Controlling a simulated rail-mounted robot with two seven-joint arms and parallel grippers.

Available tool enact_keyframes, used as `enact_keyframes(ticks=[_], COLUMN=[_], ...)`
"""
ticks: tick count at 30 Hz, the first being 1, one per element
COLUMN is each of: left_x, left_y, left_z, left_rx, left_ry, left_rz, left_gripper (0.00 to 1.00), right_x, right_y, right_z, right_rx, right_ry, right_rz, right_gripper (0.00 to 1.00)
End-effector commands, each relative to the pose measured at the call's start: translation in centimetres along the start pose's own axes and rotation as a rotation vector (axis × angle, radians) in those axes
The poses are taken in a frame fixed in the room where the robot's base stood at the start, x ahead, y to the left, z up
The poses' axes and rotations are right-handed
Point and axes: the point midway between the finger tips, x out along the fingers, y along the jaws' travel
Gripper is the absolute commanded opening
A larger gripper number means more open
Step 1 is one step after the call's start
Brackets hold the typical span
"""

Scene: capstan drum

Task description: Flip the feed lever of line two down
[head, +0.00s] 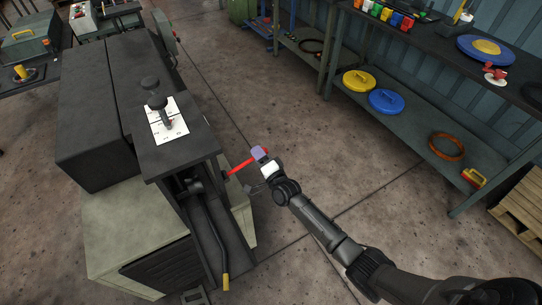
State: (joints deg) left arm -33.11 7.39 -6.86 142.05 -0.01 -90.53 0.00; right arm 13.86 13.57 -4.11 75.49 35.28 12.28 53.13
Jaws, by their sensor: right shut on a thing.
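A red lever (243,164) sticks out from the right side of the dark machine (178,158), slanting slightly up to the right. My right gripper (260,155) is at its outer end, shut on it. The fingers cover part of the lever's tip. My right arm reaches in from the lower right. A dark lever with a yellow tip (226,282) hangs down at the machine's front. I cannot read any line number. My left gripper is not in view.
A black-knobbed stick (154,92) stands over a white marked plate (167,122) on the machine's top. A shelf bench (398,125) on the right holds yellow and blue discs. A wooden pallet (519,212) is at the right edge. The floor between machine and bench is clear.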

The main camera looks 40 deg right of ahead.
Motion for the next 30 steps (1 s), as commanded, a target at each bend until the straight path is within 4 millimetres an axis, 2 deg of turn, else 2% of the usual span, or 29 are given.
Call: enact_keyframes(ticks=[1,7,25,26,29,30], left_x=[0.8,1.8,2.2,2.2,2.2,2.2], left_y=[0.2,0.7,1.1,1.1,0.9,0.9], left_z=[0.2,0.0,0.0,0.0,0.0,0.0], left_rx=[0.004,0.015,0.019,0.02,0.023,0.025], left_ry=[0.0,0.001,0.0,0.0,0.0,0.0], left_rz=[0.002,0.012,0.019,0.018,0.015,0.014], left_gripper=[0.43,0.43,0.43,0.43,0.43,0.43], right_x=[0.0,-0.2,-0.4,-0.4,-0.3,-0.3], right_y=[0.7,1.3,1.8,1.8,1.8,1.8], right_z=[0.3,0.2,0.2,0.2,0.2,0.2], right_rx=[0.02,0.085,0.121,0.121,0.121,0.12], right_ry=[0.002,0.015,0.021,0.021,0.021,0.021], right_rz=[-0.001,-0.004,0.0,0.0,0.0,0.0], right_gripper=[0.0,0.0,0.0,0.41,0.5,0.5])
